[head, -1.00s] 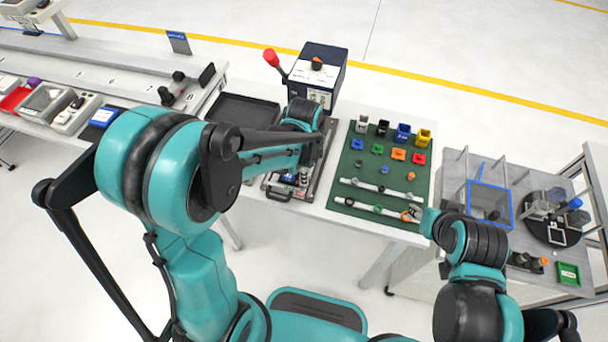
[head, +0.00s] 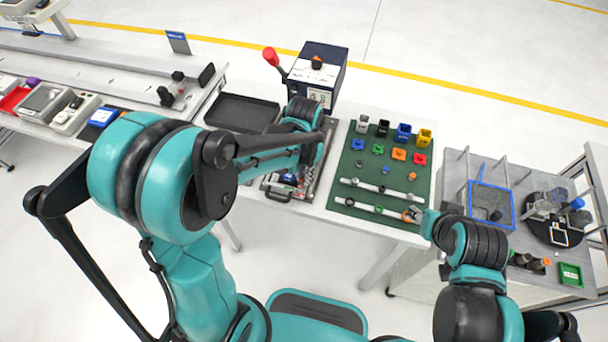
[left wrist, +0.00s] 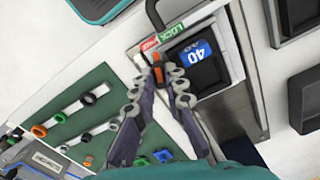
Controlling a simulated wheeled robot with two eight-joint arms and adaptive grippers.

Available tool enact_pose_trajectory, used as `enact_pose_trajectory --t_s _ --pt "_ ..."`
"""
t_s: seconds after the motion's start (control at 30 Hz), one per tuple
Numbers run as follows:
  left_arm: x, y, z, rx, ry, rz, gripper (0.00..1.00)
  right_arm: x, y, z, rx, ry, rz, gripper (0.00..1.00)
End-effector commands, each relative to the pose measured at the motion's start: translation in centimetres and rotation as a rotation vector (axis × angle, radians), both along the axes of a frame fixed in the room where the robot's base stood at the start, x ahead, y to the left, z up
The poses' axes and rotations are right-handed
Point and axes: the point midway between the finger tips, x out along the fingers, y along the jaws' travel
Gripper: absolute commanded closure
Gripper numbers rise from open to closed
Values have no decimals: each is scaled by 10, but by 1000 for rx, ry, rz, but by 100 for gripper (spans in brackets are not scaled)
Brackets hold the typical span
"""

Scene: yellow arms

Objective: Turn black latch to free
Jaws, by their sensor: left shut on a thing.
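My left gripper (left wrist: 159,78) shows in the left wrist view with its ringed fingertips drawn together. They are shut on a small dark latch (left wrist: 158,72) with an orange part above it. The latch sits on a light metal fixture, below a green LOCK label (left wrist: 171,32) and a red label (left wrist: 149,43). The fingers hide part of the latch, so its exact angle is unclear. In the head view the left forearm covers the latch and most of the fixture. My right gripper (head: 416,214) is by the lower white rod on the green mat, too small to tell its jaws.
A dark block with a blue 40 label (left wrist: 197,52) sits right beside the latch. The green mat (head: 346,172) holds rods, rings and coloured cups. A dark box with a red-knobbed lever (head: 270,57) stands behind, and a black tray (head: 240,112) lies to the left.

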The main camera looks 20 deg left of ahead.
Motion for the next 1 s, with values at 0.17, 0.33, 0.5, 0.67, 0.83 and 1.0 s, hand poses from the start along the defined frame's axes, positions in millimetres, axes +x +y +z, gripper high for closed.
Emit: enact_pose_trajectory --t_s 0.17,0.33,0.5,0.67,0.83,1.0 --pt "0 0 0 0 0 136 100 0 0 -1 0 0 0 60" --pt "0 0 0 0 0 239 100 0 0 -1 0 0 0 60" --pt "0 0 0 0 0 306 100 0 0 -2 0 0 0 60" --pt "0 0 0 0 0 338 100 0 0 -2 0 0 0 60" --pt "0 0 0 0 0 350 100 0 0 -2 0 0 0 60" --pt "0 0 0 0 0 351 100 0 0 -2 0 0 0 60"
